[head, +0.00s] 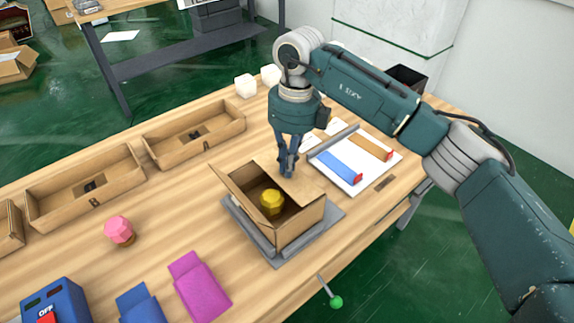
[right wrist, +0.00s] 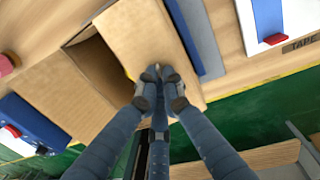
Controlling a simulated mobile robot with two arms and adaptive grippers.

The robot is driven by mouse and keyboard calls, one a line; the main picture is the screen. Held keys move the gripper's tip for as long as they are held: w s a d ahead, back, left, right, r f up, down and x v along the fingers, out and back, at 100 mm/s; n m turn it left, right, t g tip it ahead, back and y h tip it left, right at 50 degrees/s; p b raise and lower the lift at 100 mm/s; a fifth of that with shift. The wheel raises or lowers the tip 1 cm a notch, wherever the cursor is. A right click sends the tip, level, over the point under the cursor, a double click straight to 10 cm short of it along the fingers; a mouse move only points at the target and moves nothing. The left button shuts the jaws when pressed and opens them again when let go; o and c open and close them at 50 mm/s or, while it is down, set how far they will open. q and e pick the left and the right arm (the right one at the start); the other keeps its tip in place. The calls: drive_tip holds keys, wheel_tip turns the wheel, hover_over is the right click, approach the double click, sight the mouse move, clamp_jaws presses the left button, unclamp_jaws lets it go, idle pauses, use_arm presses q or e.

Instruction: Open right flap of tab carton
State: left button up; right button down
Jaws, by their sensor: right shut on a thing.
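The open brown carton (head: 300,226) sits on a grey plate (head: 337,214) near the table's front edge. A yellow faceted bottle (head: 272,201) stands inside it. The carton's left flap (head: 236,189) stands up. My right gripper (head: 287,172) points down at the carton's far right side, its fingers together on the right flap (head: 304,186). In the right wrist view, the fingertips (right wrist: 161,76) meet at the edge of the brown flap (right wrist: 140,35), beside the dark opening (right wrist: 103,68). The exact contact is partly hidden by the fingers. My left gripper is not in view.
Wooden trays (head: 195,135) line the table's back left. A white board (head: 357,178) with blue and orange strips lies right of the carton.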

drive_tip(key=shift+w+d+r+g+y+b, duration=0.2)
drive_tip(key=shift+w+d+g+y+b, duration=0.1)
drive_tip(key=shift+g+y, duration=0.4)
drive_tip(key=shift+w+d+r+g+y+b, duration=0.25)
drive_tip(key=shift+g+y, duration=0.25)
drive_tip(key=shift+y, duration=0.4)
drive_tip(key=shift+w+d+r+g+y+b, duration=0.2)
drive_tip(key=shift+d+g+y, duration=0.15)
drive_tip(key=shift+g+y, duration=0.35)
